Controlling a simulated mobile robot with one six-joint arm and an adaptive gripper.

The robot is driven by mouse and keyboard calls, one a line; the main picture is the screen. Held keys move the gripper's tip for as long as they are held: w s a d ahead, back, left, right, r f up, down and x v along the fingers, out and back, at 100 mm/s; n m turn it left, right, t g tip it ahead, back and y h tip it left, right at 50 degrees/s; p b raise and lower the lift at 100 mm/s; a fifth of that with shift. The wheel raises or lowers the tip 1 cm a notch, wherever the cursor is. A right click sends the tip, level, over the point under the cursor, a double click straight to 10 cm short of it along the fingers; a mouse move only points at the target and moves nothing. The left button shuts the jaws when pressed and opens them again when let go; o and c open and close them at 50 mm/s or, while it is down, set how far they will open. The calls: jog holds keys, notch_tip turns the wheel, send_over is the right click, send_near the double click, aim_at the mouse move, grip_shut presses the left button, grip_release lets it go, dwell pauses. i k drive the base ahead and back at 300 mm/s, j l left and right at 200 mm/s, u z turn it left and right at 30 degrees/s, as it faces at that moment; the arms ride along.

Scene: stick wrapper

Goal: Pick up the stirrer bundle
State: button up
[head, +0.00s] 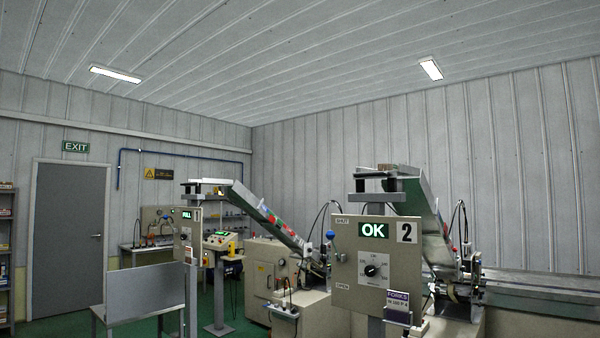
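I cannot make out a stirrer bundle in the head view. Two wrapping machines with sloping chutes stand in the room. The left chute (285,236) carries red and green patches that are too small to identify. The right chute (424,205) rises behind a beige control panel (347,291) marked 2, with a green OK display (373,230) and a black knob. A smaller panel (186,241) on the left machine has a lit display that seems to read FULL. My gripper is not in view.
A low metal table with an upright back plate (145,287) stands at the front left. A shelf rack (5,255) is at the left edge, near a grey door (68,240). A long metal conveyor (540,293) runs to the right. Green floor shows at the left.

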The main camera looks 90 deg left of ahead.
aim_at(381, 167)
jog(key=u, duration=2.5)
jog(key=i+j+z, duration=0.25)
jog(key=z, duration=0.2)
jog(key=i+j+z, duration=0.4)
jog(key=j+z, duration=0.45)
jog(key=i+j+z, duration=0.15)
jog(key=j+z, duration=0.3)
